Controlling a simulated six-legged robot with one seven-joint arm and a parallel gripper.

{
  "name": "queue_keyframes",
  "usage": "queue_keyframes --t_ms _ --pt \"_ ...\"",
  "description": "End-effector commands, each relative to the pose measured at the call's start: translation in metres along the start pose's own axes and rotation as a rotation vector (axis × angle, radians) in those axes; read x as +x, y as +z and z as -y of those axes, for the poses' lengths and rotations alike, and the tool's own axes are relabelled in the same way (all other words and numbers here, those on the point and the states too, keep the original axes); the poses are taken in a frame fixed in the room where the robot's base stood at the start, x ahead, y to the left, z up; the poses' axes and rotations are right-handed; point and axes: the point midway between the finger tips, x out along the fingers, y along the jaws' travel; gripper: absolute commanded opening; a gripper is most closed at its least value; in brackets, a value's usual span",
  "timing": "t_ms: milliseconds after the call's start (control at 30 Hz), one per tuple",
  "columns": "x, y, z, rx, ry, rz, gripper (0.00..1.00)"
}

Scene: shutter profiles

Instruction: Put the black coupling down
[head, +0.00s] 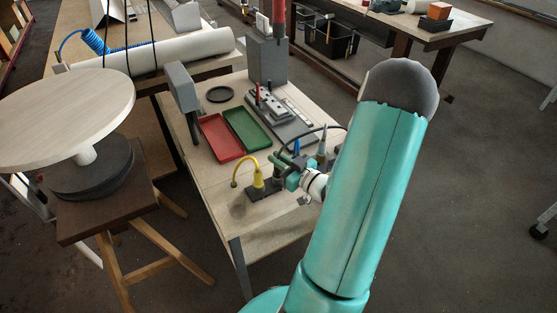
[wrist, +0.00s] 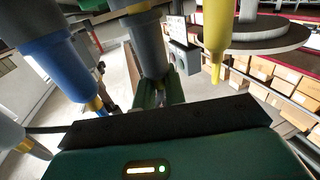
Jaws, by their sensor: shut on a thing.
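The black coupling (wrist: 148,48), a dark grey-black body, stands in the middle of the wrist view. The two green fingers of my gripper (wrist: 158,95) are shut on its narrow end. In the head view my gripper (head: 287,168) is low over the near part of the table, at the black rack (head: 263,192). There the held coupling is largely hidden by the fingers. I cannot tell whether its wide end rests in the rack or is just above it.
A yellow coupling (head: 256,178) with a curved hose stands beside it; a blue coupling (wrist: 55,65) is on the other side. The red tray (head: 221,150) and green tray (head: 247,131) lie behind.

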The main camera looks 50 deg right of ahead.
Motion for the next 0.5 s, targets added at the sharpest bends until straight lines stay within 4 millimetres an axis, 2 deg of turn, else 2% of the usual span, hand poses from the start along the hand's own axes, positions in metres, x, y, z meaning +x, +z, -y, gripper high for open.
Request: queue_keyframes --t_ms 400,433,500 --pt "-0.0001 0.0061 0.0002 -0.001 -0.001 -0.001 0.00" --pt "-0.0001 0.0065 0.0002 -0.001 -0.001 0.000 0.14" --pt "-0.0002 0.0061 0.0002 -0.002 -0.001 0.000 0.28"
